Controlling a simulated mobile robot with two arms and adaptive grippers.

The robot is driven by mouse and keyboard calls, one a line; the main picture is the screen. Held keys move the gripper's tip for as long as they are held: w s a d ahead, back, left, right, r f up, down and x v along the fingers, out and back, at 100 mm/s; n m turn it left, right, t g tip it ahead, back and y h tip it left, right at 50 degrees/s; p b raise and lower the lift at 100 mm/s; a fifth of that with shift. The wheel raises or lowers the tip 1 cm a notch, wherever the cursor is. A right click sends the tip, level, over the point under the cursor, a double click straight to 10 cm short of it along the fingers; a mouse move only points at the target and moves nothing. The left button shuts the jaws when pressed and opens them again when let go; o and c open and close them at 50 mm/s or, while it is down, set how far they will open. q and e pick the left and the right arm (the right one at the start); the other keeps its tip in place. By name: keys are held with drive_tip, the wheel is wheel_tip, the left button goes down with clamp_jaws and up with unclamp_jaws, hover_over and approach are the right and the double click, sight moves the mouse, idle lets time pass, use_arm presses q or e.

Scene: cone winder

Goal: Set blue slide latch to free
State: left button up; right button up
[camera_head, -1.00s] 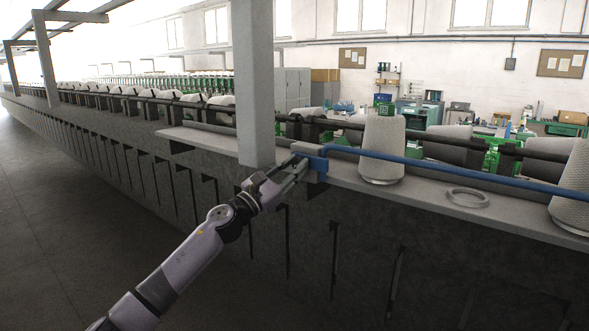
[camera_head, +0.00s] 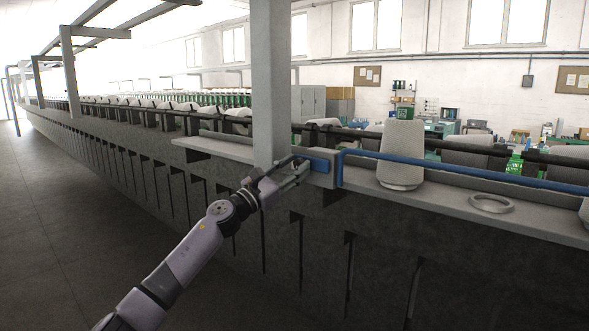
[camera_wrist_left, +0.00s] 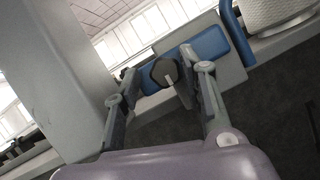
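The blue slide latch (camera_head: 318,163) is on a grey plate at the machine's front rail, just right of a grey post. In the left wrist view it shows as a blue plate (camera_wrist_left: 209,44) with a dark round knob (camera_wrist_left: 163,71) at its left part. My left gripper (camera_head: 296,172) reaches the latch from the lower left. In the left wrist view its two fingers (camera_wrist_left: 158,78) are spread, with the knob between their tips. Whether a finger touches the knob I cannot tell. My right gripper is not in view.
The grey post (camera_head: 271,90) stands close beside my left gripper. A blue bar (camera_head: 450,171) runs right from the latch. A yarn cone (camera_head: 401,155) and a grey ring (camera_head: 491,203) sit on the ledge (camera_head: 450,204). The floor at left is clear.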

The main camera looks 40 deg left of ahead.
use_arm(q)
drive_tip(key=shift+o, duration=0.3)
drive_tip(key=shift+d, duration=0.1)
drive_tip(key=shift+s+f, duration=0.25)
drive_tip(key=shift+s, duration=0.15)
drive_tip(key=v, duration=1.1)
drive_tip(key=shift+s, duration=0.1)
